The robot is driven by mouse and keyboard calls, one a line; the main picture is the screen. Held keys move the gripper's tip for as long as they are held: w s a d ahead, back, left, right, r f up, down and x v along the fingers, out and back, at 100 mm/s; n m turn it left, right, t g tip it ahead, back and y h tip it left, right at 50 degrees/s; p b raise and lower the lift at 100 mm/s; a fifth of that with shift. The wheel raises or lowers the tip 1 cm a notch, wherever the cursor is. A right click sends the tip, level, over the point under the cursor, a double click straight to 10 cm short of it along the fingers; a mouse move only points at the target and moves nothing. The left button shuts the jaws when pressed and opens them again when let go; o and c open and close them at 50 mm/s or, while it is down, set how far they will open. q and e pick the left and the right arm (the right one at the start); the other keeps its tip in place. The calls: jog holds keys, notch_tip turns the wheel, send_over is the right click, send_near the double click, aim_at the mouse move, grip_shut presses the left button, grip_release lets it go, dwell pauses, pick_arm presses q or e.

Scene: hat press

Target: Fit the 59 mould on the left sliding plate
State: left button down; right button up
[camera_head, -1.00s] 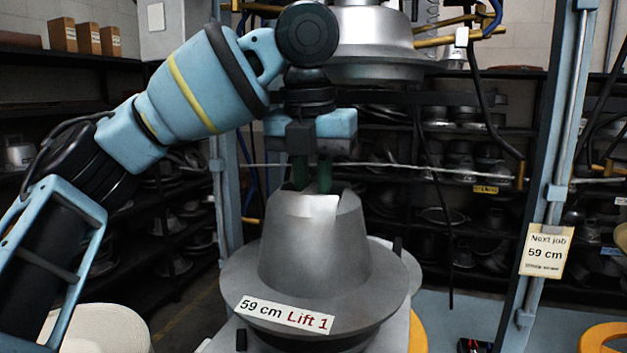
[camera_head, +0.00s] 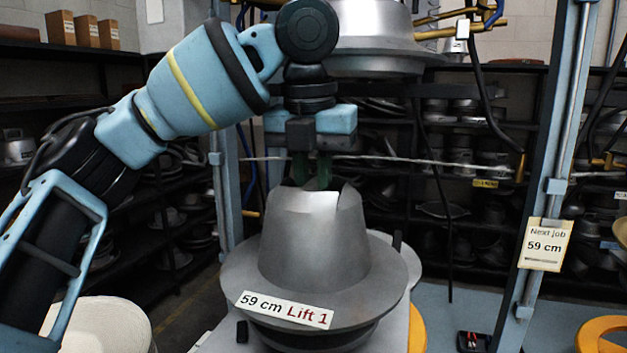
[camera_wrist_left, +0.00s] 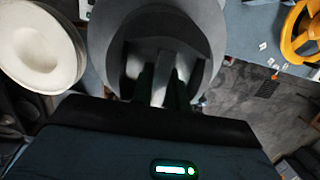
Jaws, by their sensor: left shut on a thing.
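The 59 mould (camera_head: 313,245) is a grey metal hat shape with a wide brim and a label reading "59 cm Lift 1". It stands upright over a light grey plate (camera_head: 218,335); I cannot tell whether it touches the plate. My left gripper (camera_head: 312,172) points down into the notched opening in the crown. It is shut on the mould's inner bar, which shows between the fingers in the left wrist view, where the mould's rim (camera_wrist_left: 205,30) surrounds them. The mould hides most of the plate. My right gripper is not in view.
A grey upper press head (camera_head: 370,45) hangs above and behind my gripper. A blue post (camera_head: 560,170) with a "Next job 59 cm" card (camera_head: 545,244) stands at right. A white rounded block (camera_head: 105,325) is at lower left. A yellow ring (camera_head: 600,335) is at lower right.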

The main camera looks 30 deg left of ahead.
pick_arm(q)
jog(key=shift+f, duration=1.15)
jog(key=shift+s+f, duration=0.1)
jog(key=shift+f, duration=0.55)
dwell(0.9)
jog(key=c, duration=1.3)
grip_release()
jog(key=shift+f, duration=0.15)
jog(key=shift+s+d+r, duration=0.1)
jog(key=shift+s+r, duration=0.1)
jog(key=shift+r, duration=1.1)
jog(key=shift+s+d+r, duration=0.1)
jog(key=shift+s+r, duration=0.1)
jog(key=shift+r, duration=1.15)
jog(key=shift+s+r, duration=0.2)
jog(key=shift+r, duration=1.1)
jog(key=shift+f, duration=0.1)
